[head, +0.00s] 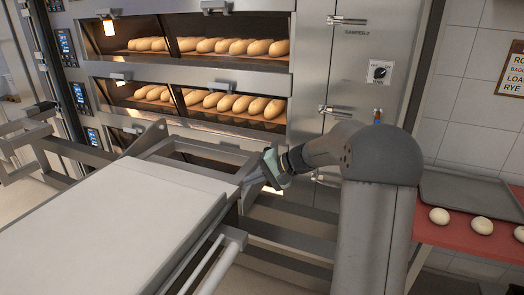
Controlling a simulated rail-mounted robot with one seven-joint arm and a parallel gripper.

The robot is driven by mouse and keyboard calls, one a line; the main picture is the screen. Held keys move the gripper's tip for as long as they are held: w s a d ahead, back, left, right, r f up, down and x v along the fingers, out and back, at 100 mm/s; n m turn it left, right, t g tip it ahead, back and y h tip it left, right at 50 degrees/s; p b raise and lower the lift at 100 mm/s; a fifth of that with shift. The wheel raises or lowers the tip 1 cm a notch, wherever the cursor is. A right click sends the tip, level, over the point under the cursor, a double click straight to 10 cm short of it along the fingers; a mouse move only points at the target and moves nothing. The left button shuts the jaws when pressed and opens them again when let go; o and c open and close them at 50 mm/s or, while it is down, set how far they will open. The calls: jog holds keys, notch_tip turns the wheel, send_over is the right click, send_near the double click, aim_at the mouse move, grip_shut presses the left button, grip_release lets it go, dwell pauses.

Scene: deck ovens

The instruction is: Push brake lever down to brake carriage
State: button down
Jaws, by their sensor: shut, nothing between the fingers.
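The carriage, a loader with a pale flat bed (115,225) and a grey metal frame (195,148), stands in front of the deck oven. My arm reaches in from the right. My gripper (268,172) is shut and empty, close beside the right end of the carriage frame. Whether it touches the frame I cannot tell. I cannot make out the brake lever for certain; it may be hidden by my gripper or the frame.
The deck oven (310,130) behind holds rows of loaves (235,103) on lit decks. A red worktop (440,234) at the right bears a dark tray (470,190) and dough balls (481,226). A bar with a pale end (232,240) runs along the bed's right side.

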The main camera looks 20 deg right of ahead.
jog(key=w+d+m+t, duration=0.2)
jog(key=w+d+t, duration=0.1)
jog(key=d, duration=0.7)
jog(key=w+d+m+t, duration=0.2)
jog(key=w+d+t, duration=0.2)
jog(key=d, duration=0.7)
jog(key=shift+w+d+r+m+t+b, duration=0.15)
jog(key=shift+r+m+t+b, duration=0.2)
jog(key=shift+t, duration=0.45)
jog(key=shift+f, duration=0.1)
jog(key=w+a+p, duration=0.5)
jog(key=a, duration=0.3)
